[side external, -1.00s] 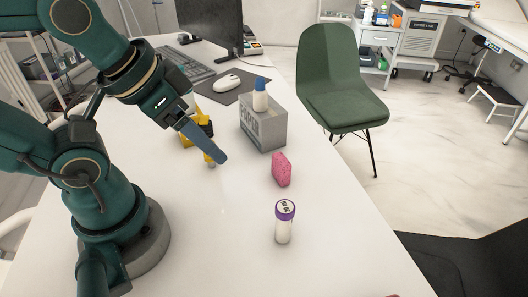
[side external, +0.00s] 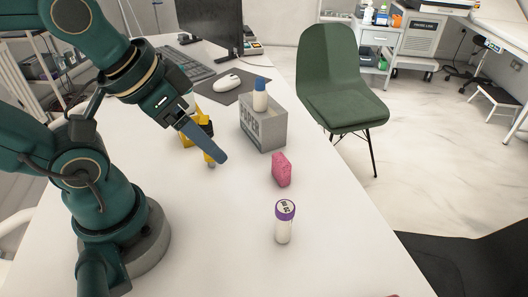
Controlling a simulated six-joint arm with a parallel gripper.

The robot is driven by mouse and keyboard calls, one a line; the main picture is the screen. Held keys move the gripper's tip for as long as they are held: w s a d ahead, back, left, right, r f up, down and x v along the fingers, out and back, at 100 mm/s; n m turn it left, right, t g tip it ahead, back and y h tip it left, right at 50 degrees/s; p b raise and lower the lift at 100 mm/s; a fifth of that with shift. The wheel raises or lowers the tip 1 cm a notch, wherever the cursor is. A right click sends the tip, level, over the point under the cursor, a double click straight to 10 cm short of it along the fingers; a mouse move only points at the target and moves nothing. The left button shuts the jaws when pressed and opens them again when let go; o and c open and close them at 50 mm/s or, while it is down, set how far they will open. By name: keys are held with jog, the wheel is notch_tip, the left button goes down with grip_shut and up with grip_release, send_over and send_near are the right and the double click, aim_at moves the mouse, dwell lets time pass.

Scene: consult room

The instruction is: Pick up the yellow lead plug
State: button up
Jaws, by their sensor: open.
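Yellow parts show on the white desk just behind my gripper (side external: 222,155), partly hidden by it. One is a yellow piece with a black part (side external: 204,122). A smaller yellow piece, which looks like the yellow lead plug (side external: 209,158), shows beside the blue-grey finger. I cannot tell whether these pieces are joined. My gripper is open and points down to the right. Only one finger shows clearly, and I see nothing held. I cannot tell whether the finger touches the yellow piece.
A grey box (side external: 265,128) with a blue-capped bottle (side external: 260,95) on it stands right of my gripper. A pink block (side external: 281,170) and a purple-capped tube (side external: 285,222) stand nearer. A mouse (side external: 228,83), keyboard (side external: 190,66) and monitor (side external: 212,22) are behind.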

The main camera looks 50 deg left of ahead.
jog(key=shift+o, duration=0.3)
notch_tip(320, 180, up, 4)
jog(key=m+y, duration=1.2)
jog(key=m, duration=1.1)
send_over(205, 126)
notch_tip(205, 126, down, 10)
jog(key=shift+f, duration=0.25)
jog(key=shift+x, duration=2.45)
grip_shut()
